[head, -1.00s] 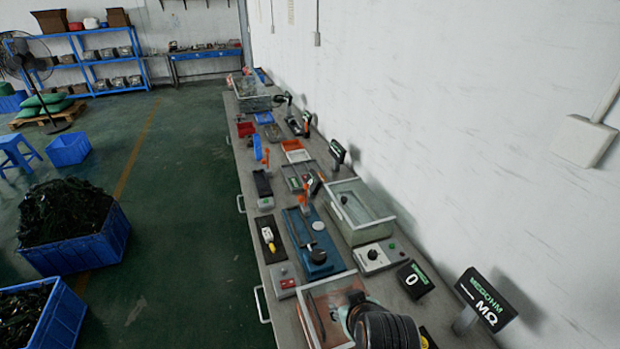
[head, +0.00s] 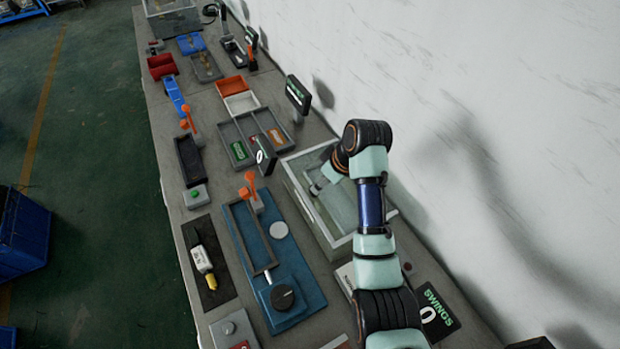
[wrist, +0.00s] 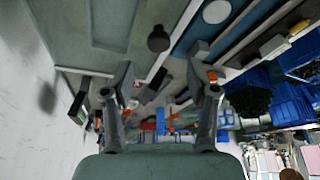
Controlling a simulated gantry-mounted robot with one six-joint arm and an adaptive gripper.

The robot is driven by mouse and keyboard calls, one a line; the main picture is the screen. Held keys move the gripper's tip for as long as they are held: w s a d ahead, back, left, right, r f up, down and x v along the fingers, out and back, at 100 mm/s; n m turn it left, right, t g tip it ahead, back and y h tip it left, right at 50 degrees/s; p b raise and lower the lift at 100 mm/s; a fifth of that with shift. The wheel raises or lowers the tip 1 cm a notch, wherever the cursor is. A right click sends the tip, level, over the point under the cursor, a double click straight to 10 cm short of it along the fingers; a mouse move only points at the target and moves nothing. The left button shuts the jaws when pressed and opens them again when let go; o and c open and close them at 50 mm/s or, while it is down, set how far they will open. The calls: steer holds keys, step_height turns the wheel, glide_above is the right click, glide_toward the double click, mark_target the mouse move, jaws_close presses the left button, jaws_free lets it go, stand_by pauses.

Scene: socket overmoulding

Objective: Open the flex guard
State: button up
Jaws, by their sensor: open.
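The clear-topped box with a pale grey frame (head: 309,216), which I take to be the flex guard, stands on the bench's wall side. Its lid looks shut, though my arm covers part of it. My gripper (head: 318,187) is over the box's far part in the head view, too small there to tell whether it touches. In the wrist view my gripper (wrist: 165,80) has its two fingers wide apart with nothing between them. A pale framed panel (wrist: 75,25), which may be the guard's top, shows at upper left, beside a dark round knob (wrist: 158,40).
A blue fixture (head: 290,300) with a black knob and an orange lever lies left of the box. A black "SWINGS" display (head: 438,312) stands near my arm. Grey trays (head: 232,135) and a small display (head: 298,95) are beyond. The wall is close on the right.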

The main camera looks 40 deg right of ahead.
steer(key=b+x, duration=0.1)
steer(key=x, duration=0.6)
steer(key=shift+w+b, duration=0.2)
steer(key=shift+b, duration=0.1)
jaws_close()
